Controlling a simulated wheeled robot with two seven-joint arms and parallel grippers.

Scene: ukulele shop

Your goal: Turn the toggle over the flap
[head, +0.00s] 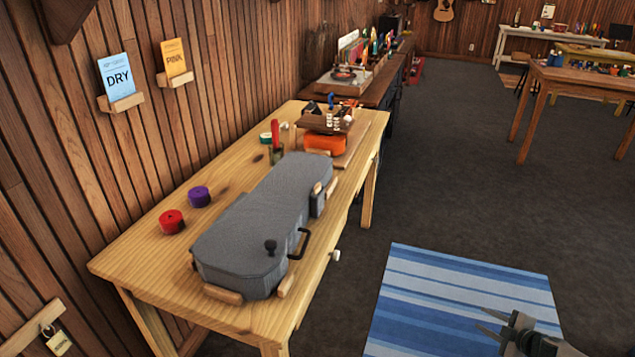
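A grey ukulele case (265,215) lies closed on the wooden workbench (150,265). A dark handle (304,243) is on its right side and a black knob (270,246) stands near its front end. At the case's right side, farther back, a small grey flap (317,203) hangs down. A small wooden piece (317,187), possibly the toggle, sits at its top; its exact turn is too small to tell. My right gripper (490,322) is low at the right over the striped rug, well apart from the case. Its two fingers are spread and empty. My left gripper is out of view.
Red (172,221) and purple (199,196) rolls lie left of the case. Wooden blocks (223,294) touch its edges. An orange box (325,143) and small items stand behind it. A blue striped rug (440,300) lies on open floor right of the bench.

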